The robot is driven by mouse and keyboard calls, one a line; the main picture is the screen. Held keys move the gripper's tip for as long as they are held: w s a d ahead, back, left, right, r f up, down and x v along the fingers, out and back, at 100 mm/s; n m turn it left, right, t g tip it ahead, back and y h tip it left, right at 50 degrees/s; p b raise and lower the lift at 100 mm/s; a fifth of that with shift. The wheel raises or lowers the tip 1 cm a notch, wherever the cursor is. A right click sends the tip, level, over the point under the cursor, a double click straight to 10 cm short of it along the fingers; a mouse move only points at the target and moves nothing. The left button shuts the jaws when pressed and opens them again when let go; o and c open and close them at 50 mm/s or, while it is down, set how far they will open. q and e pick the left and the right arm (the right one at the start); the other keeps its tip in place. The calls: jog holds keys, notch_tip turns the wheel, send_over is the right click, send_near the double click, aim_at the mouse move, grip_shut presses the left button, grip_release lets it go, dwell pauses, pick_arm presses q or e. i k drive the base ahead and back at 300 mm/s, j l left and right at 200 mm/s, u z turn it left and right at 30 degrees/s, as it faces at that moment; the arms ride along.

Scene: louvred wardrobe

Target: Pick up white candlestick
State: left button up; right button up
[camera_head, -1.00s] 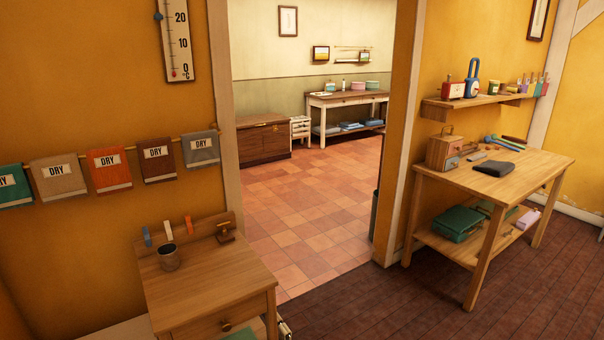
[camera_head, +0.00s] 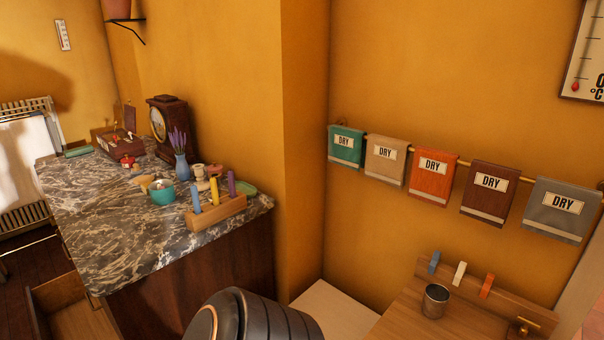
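No object is clearly a white candlestick. Small cream-white items (camera_head: 199,172) stand on the marble-topped cabinet (camera_head: 120,235), behind a wooden block (camera_head: 217,212) holding blue, yellow and purple candles. They are partly hidden by the candles and too small to identify for sure. Neither of my grippers is in view.
A teal bowl (camera_head: 162,192), a blue vase with lavender (camera_head: 182,165) and a dark clock (camera_head: 163,126) crowd the cabinet top. Its front left marble is clear. An open drawer (camera_head: 75,310) sticks out below. A wooden desk (camera_head: 405,318) with a metal cup (camera_head: 435,301) stands right.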

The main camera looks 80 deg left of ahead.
aim_at(202, 185)
jog(key=u, duration=1.55)
